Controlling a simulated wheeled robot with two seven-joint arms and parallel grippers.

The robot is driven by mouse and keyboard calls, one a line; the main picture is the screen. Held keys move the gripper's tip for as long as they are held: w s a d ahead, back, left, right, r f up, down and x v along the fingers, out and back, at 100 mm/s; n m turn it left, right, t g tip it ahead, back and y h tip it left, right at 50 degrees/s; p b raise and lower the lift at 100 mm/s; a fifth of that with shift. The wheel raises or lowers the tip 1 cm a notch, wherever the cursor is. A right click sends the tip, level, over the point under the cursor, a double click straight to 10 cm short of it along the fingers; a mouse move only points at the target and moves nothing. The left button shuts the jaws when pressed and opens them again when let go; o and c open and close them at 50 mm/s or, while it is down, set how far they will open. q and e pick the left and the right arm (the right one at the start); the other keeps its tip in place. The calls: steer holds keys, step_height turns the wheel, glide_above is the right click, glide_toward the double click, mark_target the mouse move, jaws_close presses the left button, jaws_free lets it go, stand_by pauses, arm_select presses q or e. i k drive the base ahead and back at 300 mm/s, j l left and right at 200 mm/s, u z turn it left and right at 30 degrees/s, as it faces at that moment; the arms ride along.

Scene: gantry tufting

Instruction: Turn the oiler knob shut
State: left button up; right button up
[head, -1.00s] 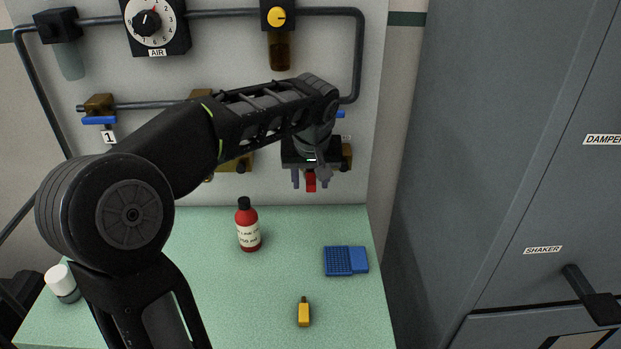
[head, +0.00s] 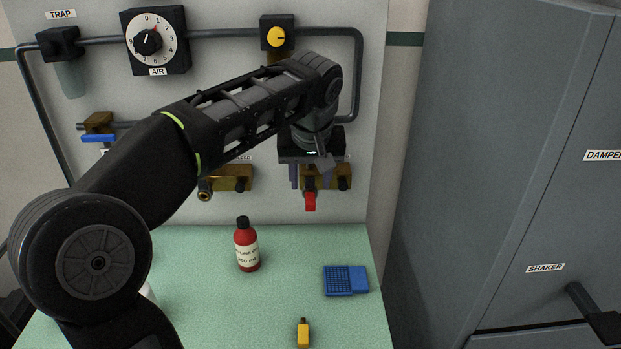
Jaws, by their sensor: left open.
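The oiler has a round yellow knob (head: 277,37) on a black block at the top of the panel. The knob's dark mark points to the right. Its amber bowl (head: 277,56) hangs below and is mostly hidden behind my left forearm. My left gripper (head: 310,174) points down, open and empty. It is well below the knob, in front of the brass valve with the red lever. My right gripper does not show.
A brass valve block (head: 340,180) with a red lever (head: 310,201) sits behind my left fingers. The AIR dial (head: 150,41) and trap (head: 62,45) are left of the oiler. A red bottle (head: 246,246), blue box (head: 346,281) and yellow bottle (head: 303,334) stand on the green bench.

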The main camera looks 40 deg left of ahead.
mark_target(277, 36)
steer(key=k+l, duration=0.8)
steer(key=l, duration=0.1)
